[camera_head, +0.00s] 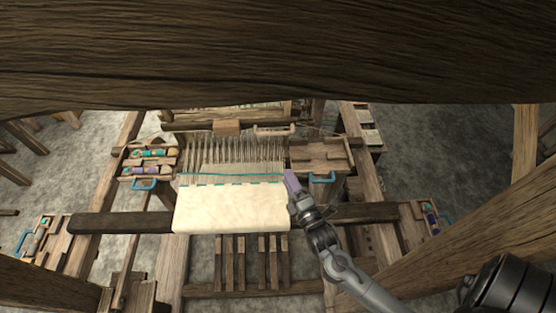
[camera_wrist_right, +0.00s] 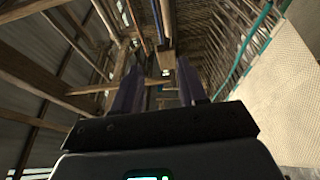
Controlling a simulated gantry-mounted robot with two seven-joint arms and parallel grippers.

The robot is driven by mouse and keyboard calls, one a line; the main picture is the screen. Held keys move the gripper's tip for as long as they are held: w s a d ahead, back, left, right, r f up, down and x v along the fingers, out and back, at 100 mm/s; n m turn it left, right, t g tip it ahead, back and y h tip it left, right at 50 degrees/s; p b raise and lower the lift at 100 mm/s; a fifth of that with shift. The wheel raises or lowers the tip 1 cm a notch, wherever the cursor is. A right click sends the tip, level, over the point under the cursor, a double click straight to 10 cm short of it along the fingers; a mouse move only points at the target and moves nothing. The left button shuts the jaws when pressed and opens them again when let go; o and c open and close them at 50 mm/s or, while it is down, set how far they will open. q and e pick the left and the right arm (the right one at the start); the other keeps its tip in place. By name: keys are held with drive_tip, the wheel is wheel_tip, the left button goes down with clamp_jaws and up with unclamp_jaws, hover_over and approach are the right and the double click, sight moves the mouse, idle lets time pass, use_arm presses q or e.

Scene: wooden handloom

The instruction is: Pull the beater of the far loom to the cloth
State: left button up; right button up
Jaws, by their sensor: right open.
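The cream cloth (camera_head: 230,209) lies over the front beam, with pale warp threads (camera_head: 235,155) running back from it. A teal line (camera_head: 235,175) crosses near the cloth's far edge. A dark wooden crossbar (camera_head: 190,126) with a paler block (camera_head: 228,127), seemingly the beater, stands behind the warp, apart from the cloth. My right gripper (camera_head: 291,182) is at the cloth's right far corner, short of the crossbar. In the right wrist view its purple fingers (camera_wrist_right: 158,88) are apart and empty; the cloth (camera_wrist_right: 292,105) is at right. My left gripper is not in view.
A large dark beam (camera_head: 270,55) hides the top of the head view. Trays with blue handles stand at left (camera_head: 150,158) and right (camera_head: 318,158) of the warp. The dark front beam (camera_head: 120,223) sticks out on both sides. Treadles (camera_head: 232,262) hang below.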

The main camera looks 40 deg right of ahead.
drive_tip(key=p+x, duration=0.1)
drive_tip(key=x, duration=0.7)
drive_tip(key=shift+w+r, duration=0.15)
drive_tip(key=shift+w, duration=0.2)
drive_tip(key=shift+d, duration=0.1)
drive_tip(key=c, duration=0.7)
clamp_jaws()
drive_tip(key=o, duration=0.7)
unclamp_jaws()
